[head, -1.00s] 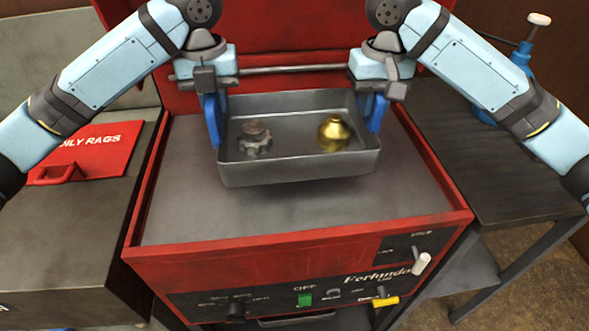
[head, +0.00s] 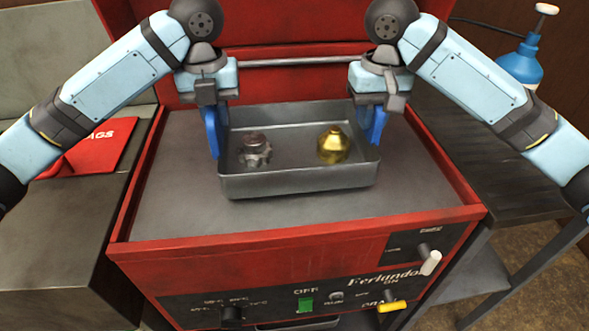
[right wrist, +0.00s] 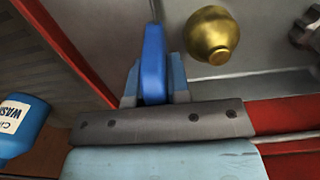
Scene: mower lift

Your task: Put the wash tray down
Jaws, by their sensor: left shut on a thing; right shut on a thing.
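The grey metal wash tray (head: 300,183) is level, at or just above the grey top of the red washer cabinet; I cannot tell whether it touches. A dark gear-like part (head: 255,150) and a brass part (head: 333,146) lie in it, the brass one also showing in the right wrist view (right wrist: 211,35). My left gripper (head: 213,132) is shut on the tray's left wall. My right gripper (head: 374,122) is shut on its right wall, and its blue finger (right wrist: 153,65) shows in the right wrist view. The finger hides part of the rim.
The red cabinet (head: 300,262) has a raised rim around its grey top (head: 420,200) and knobs and switches in front. A red rag-bin lid (head: 95,150) is at left. A blue bottle (head: 522,65) stands on the dark right-hand table (head: 440,110).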

